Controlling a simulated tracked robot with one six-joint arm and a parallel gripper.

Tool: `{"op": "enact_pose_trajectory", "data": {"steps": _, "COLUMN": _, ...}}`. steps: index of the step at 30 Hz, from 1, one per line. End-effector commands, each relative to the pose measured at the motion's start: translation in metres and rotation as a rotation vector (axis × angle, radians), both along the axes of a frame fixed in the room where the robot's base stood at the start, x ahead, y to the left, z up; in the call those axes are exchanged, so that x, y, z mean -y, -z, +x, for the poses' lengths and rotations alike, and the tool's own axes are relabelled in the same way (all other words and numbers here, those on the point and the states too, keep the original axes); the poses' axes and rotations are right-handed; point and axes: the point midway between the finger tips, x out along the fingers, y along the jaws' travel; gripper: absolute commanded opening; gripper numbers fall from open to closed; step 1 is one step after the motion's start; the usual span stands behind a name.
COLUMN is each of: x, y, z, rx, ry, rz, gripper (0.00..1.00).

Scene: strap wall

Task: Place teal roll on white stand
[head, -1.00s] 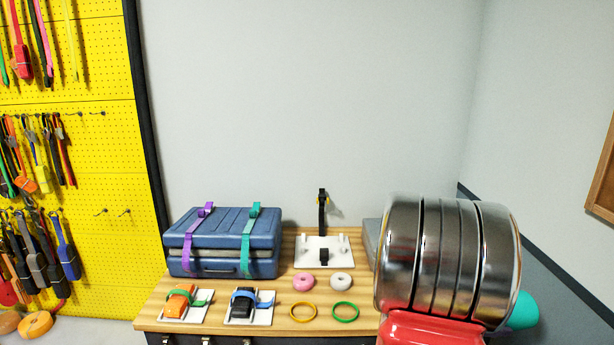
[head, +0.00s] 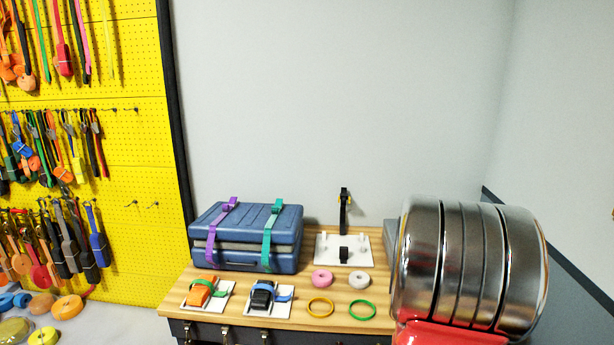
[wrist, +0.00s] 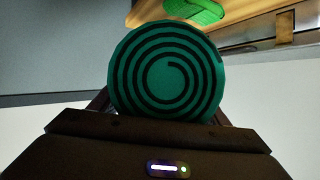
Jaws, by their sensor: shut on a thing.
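The teal roll (wrist: 168,72), a disc with a dark spiral on its face, fills the middle of the wrist view. My gripper (wrist: 160,112) is shut on it, with its dark fingers at the roll's lower sides. In the head view the roll and gripper are hidden behind my arm. A white board (head: 328,255) with short white posts and a black strap piece lies at the back of the wooden table; I cannot tell for certain that it is the white stand.
The wooden table (head: 233,312) also holds a blue strapped case (head: 245,240), a pink roll (head: 322,279), a white roll (head: 359,280), a yellow ring (head: 320,308) and a green ring (head: 362,311). Two white plates with buckles lie front left. A yellow pegboard (head: 120,180) stands left.

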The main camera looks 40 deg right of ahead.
Motion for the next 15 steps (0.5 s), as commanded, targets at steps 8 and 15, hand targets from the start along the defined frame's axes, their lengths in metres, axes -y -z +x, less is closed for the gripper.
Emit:
{"op": "enact_pose_trajectory", "data": {"steps": 8, "x": -0.046, "y": 0.003, "z": 0.11, "rx": 0.001, "ry": -0.316, "rz": 0.0, "gripper": 0.44}}
{"op": "enact_pose_trajectory", "data": {"steps": 15, "x": -0.104, "y": 0.009, "z": 0.192, "rx": 0.0, "ry": -0.568, "rz": 0.0, "gripper": 0.44}}
